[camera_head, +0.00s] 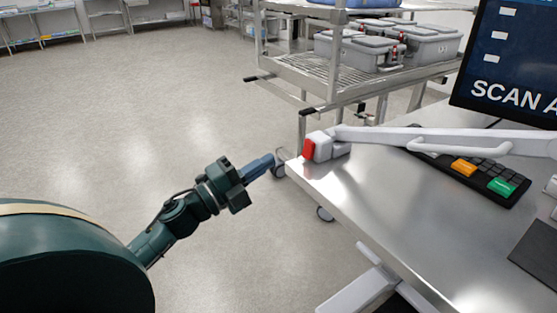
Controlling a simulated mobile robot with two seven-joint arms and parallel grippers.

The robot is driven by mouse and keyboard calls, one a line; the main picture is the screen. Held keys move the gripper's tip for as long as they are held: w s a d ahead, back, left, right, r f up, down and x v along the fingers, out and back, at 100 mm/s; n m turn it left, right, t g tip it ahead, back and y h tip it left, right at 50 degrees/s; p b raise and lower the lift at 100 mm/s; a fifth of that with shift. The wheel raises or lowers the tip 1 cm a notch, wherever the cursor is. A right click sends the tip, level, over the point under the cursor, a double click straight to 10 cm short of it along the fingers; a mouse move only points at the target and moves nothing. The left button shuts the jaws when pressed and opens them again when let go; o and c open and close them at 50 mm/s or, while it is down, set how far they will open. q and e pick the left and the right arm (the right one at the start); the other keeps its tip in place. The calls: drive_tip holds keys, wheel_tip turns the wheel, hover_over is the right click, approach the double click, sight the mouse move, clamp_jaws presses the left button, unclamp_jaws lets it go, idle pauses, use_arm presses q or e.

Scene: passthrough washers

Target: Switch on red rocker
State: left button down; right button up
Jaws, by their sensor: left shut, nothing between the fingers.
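The red rocker (309,149) is on the end of a small white housing (330,147) at the near-left corner of the steel table. It faces left, toward my left gripper. My left gripper (268,161) is dark green with blue-grey fingers. It is shut and empty, pointing right toward the rocker. In the picture its fingertips are a short way left of the rocker, apart from it; the exact depth between them is hard to tell. My right gripper is not in view.
The steel table (345,190) fills the right side. A white jointed bar (440,138) runs above it, over a black keyboard (480,176) and below a screen (510,60). A wire cart (330,85) with grey boxes stands behind. Open floor lies left.

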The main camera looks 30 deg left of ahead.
use_arm(q)
drive_tip(key=s, duration=0.1)
drive_tip(key=s+a, duration=0.1)
drive_tip(key=s, duration=0.1)
drive_tip(key=s+a, duration=0.1)
drive_tip(key=s, duration=0.1)
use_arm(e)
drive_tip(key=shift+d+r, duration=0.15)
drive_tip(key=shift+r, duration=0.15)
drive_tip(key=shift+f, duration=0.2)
